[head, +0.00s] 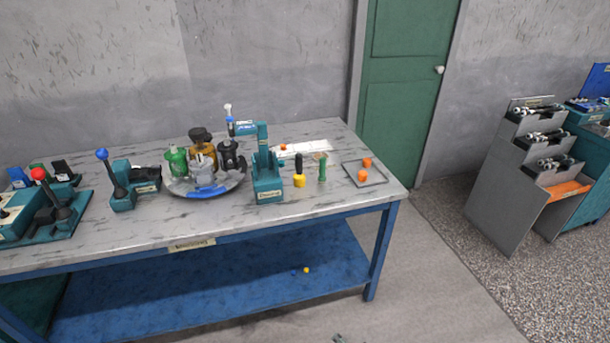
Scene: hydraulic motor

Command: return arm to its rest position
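I cannot make out my arm or my gripper in the head view. Only a small grey-green thing (338,338) shows at the bottom edge, cut off, and I cannot tell what it is. The workbench (330,213) has a grey, worn top and a blue frame. A teal press (267,178) stands upright on it. Left of the press is a round metal tray (236,182) holding a green part (177,160), an amber part (203,155), a black part (231,156) and grey and blue pieces.
Right of the press stand a yellow-and-black tool (299,175) and a green one (322,168). A small tray (376,181) holds orange pieces. Teal lever units (130,190) stand at left. A yellow piece (306,270) lies on the blue lower shelf. A grey rack (510,190) stands at right; floor between is clear.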

